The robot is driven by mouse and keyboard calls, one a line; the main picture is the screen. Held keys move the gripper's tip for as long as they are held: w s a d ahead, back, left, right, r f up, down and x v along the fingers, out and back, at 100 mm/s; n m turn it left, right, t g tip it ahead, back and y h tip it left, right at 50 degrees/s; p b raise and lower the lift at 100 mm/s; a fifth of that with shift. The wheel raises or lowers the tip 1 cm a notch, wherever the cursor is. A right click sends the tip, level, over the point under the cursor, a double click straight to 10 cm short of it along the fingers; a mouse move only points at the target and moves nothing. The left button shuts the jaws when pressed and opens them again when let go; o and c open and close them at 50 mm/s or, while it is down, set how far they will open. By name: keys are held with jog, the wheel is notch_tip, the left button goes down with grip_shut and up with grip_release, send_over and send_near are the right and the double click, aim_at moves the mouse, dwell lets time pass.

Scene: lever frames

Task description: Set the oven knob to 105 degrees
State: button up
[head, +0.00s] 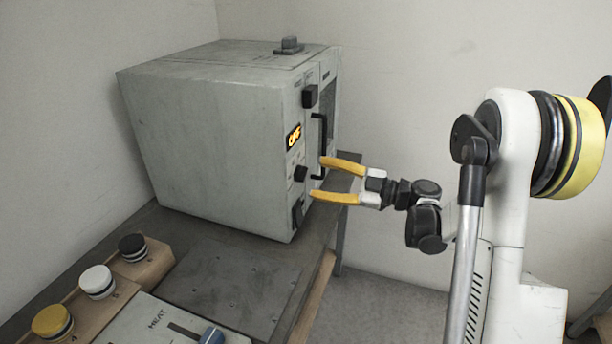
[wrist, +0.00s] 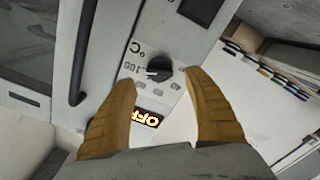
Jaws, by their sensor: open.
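The oven (head: 210,135) is a grey box on a bench, its front turned to the right. My gripper (head: 317,177) has yellow fingers, spread open and empty, in front of the knob. In the wrist view the knob (wrist: 159,70) lies between and beyond the open fingertips (wrist: 161,79), apparently untouched. The display (wrist: 147,118) appears upside down there.
A black door handle (head: 322,145) stands out beside the knob. Dark square controls sit above (head: 310,96) and below (head: 297,212) it. Black, white and yellow round knobs (head: 97,282) and a HEAT panel (head: 150,325) are at the front left.

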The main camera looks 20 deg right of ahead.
jog(key=v, duration=0.7)
jog(key=shift+d, duration=0.15)
jog(key=shift+s, duration=0.15)
